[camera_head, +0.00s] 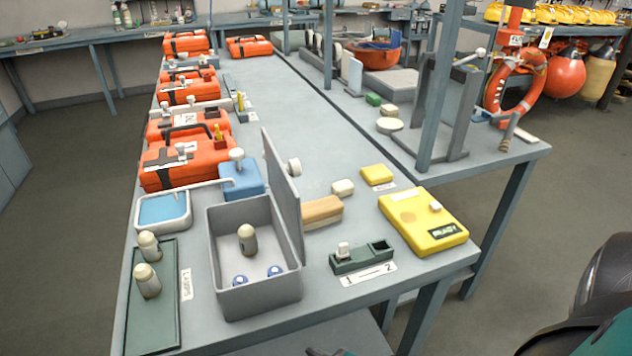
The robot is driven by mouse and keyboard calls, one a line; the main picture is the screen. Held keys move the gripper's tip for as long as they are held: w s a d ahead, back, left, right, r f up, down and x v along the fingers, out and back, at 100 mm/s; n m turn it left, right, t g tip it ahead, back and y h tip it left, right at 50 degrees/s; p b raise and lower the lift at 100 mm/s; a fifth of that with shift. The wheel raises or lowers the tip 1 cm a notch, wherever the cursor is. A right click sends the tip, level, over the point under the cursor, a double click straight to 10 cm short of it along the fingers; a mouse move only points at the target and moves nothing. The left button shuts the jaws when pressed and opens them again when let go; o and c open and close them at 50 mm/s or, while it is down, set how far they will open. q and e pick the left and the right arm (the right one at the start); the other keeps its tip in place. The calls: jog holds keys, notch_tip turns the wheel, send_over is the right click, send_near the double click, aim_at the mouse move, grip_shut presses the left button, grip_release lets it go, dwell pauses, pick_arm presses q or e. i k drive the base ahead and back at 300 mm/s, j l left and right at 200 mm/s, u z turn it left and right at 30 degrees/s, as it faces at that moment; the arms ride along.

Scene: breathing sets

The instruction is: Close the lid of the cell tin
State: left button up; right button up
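The cell tin (262,302) is an open grey rectangular box near the front left of the bench. Its lid (283,190) stands up along the tin's right side, leaning slightly. Inside the tin, a cream-topped cell (247,239) stands upright, and two blue-and-white round pieces (240,281) (275,271) sit towards the front. No gripper shows clearly in the head view. A black and teal part of my arm fills the lower right corner. A small dark shape shows at the bottom edge, too cut off to identify.
A green tray (158,325) with two more cells stands left of the tin. A tan block (322,211) lies just right of the lid, with a green two-slot holder (361,258) and a yellow case (424,222) further right. Orange cases (185,162) line the bench's left side.

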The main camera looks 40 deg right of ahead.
aim_at(287, 199)
jog(key=k+l, duration=0.1)
jog(key=l, duration=0.55)
jog(key=k+l, duration=0.1)
jog(key=l, duration=1.2)
jog(key=k, duration=0.05)
